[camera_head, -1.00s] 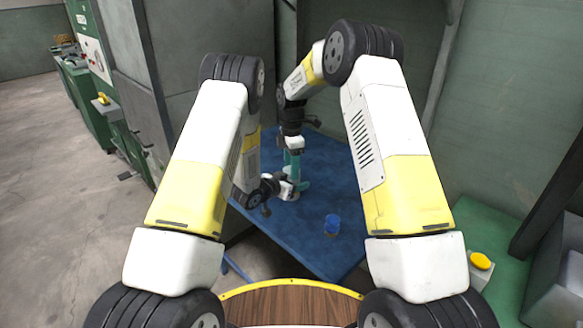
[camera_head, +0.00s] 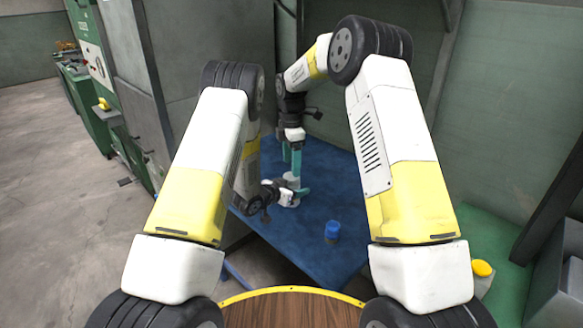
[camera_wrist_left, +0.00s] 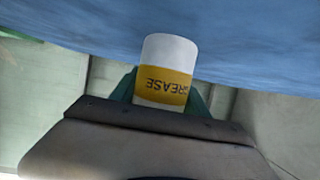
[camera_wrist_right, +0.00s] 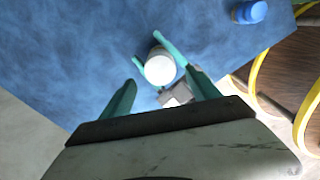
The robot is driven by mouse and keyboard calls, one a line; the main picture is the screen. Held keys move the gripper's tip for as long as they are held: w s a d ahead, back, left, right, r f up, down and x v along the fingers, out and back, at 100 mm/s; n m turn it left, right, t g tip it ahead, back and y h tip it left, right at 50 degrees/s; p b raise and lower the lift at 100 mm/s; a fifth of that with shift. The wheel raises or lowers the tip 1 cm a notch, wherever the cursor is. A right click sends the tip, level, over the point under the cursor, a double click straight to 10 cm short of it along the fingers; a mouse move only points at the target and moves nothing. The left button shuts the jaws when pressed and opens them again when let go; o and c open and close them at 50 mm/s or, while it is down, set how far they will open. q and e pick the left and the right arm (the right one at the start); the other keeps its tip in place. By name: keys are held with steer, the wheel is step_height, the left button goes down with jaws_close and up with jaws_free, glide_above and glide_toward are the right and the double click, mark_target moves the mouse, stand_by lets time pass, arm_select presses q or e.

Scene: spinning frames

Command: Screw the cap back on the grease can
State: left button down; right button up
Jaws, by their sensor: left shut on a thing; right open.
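The grease can (camera_wrist_left: 167,62) is white with a yellow band reading GREASE, upside down in the left wrist view. My left gripper (camera_wrist_left: 168,92) is shut around its side, over the blue table. In the head view the can (camera_head: 292,181) is small and partly hidden by the left gripper (camera_head: 294,192). My right gripper (camera_head: 291,158) is just above it, fingers pointing down. In the right wrist view the right gripper (camera_wrist_right: 160,77) is open, and the can's round white top (camera_wrist_right: 160,68) shows between and beyond its fingertips. I cannot tell whether that white disc is the cap.
A small blue, round-topped object (camera_head: 332,230) stands on the blue table (camera_head: 310,250), nearer me; it also shows in the right wrist view (camera_wrist_right: 250,11). The table around it is clear. A dark cabinet and green wall stand behind. A yellow-topped object (camera_head: 482,269) is at right.

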mark_target(296, 187)
steer(key=shift+c, duration=0.4)
step_height(296, 187, up, 3)
steer(key=n, duration=0.5)
steer(key=shift+r, duration=0.2)
steer(key=shift+f, duration=4)
jaws_close()
steer(key=m, duration=0.6)
